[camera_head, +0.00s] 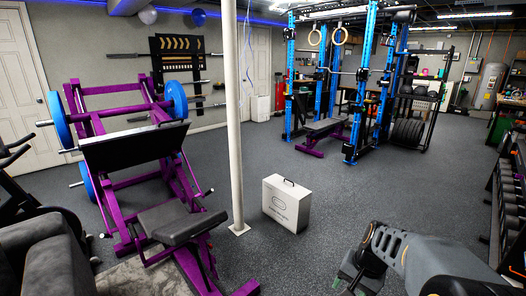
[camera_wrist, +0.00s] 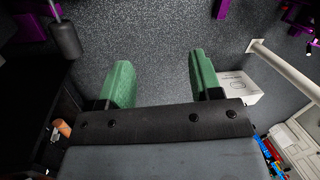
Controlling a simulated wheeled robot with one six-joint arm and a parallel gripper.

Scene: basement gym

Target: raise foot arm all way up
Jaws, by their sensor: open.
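A purple weight machine (camera_head: 165,170) stands at the left in the head view, with a black tilted plate (camera_head: 135,147), a dark seat (camera_head: 178,222) and blue weight discs. I cannot tell for sure which part is the foot arm. My gripper (camera_head: 352,272) is at the lower right of the head view, well apart from the machine. In the wrist view its two green fingers (camera_wrist: 160,78) are wide apart with only floor between them. A dark grey roller (camera_wrist: 65,40) on a thin rod shows at the wrist view's upper left, clear of the fingers.
A white box (camera_head: 286,203) stands on the floor beside a pale post (camera_head: 234,120). A grey sofa (camera_head: 45,260) is at the lower left. A blue rack (camera_head: 360,85) with a bench stands at the back. A dumbbell rack (camera_head: 508,190) lines the right.

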